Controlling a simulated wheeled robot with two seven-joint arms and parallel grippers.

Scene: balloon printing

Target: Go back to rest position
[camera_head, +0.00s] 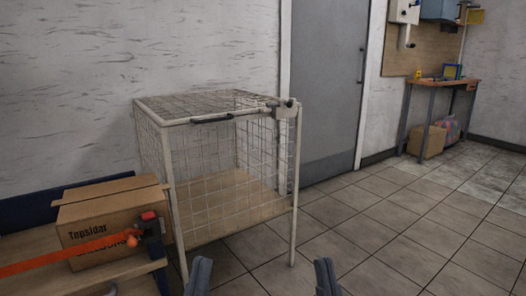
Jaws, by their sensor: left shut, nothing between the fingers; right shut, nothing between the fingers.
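My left gripper (199,277) shows at the bottom edge, left of centre. It is shut and empty, pointing up in the picture. My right gripper (326,277) shows at the bottom edge, right of centre. It is also shut and empty. The two grippers are well apart, with bare tiled floor between them. Neither touches anything in view. The rest of both arms is out of the picture.
A wire mesh cage (215,165) stands ahead against the wall. A cardboard box (112,212) sits on a wooden bench (40,242) at left, with an orange strip (65,256) before it. A grey door (335,80) and open floor (400,225) lie to the right.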

